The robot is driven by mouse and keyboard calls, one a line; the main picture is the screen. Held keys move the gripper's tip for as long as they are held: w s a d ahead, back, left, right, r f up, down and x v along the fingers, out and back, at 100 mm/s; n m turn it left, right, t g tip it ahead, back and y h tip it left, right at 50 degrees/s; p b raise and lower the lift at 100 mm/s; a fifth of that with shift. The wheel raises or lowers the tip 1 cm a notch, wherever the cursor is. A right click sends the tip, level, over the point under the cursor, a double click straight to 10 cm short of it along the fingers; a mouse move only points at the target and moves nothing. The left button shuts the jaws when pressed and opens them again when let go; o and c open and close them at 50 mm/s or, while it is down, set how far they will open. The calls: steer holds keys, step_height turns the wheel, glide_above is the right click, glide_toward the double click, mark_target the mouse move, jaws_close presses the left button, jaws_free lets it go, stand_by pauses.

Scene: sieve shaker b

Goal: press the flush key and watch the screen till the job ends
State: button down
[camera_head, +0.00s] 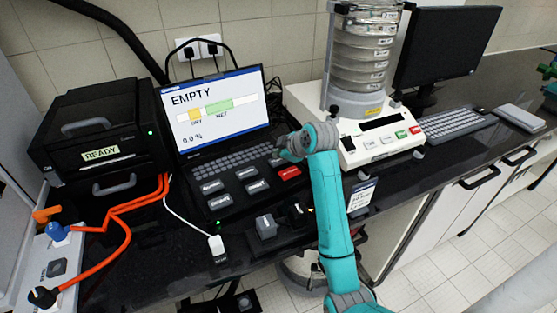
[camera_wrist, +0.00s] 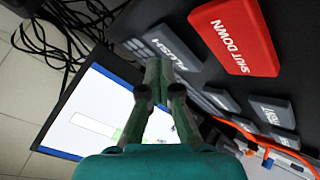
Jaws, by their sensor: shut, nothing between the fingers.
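The grey flush key (camera_wrist: 172,48) shows in the wrist view, beside the large red SHUT DOWN key (camera_wrist: 236,38), which also shows in the head view (camera_head: 289,174). My gripper (camera_wrist: 160,66) is shut and empty, its fingertips over the flush key's near edge and covering part of it. Whether they touch it I cannot tell. In the head view my gripper (camera_head: 284,152) is above the key panel's right side, and I cannot make out the flush key there. The screen (camera_head: 217,112) reads EMPTY and 0.0 %, with a bar marked DRY and WET.
A black unit labelled READY (camera_head: 101,153) stands left of the screen. A sieve shaker (camera_head: 368,140) with its own keys stands right of my arm. Orange cables (camera_head: 127,212) run at the left. Other grey keys (camera_head: 221,200) lie left of the red one.

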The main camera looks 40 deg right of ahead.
mark_target(279, 161)
steer(key=shift+f, duration=0.5)
stand_by(0.4)
steer(key=shift+r, duration=0.9)
steer(key=shift+r, duration=0.1)
steer(key=shift+r, duration=2.4)
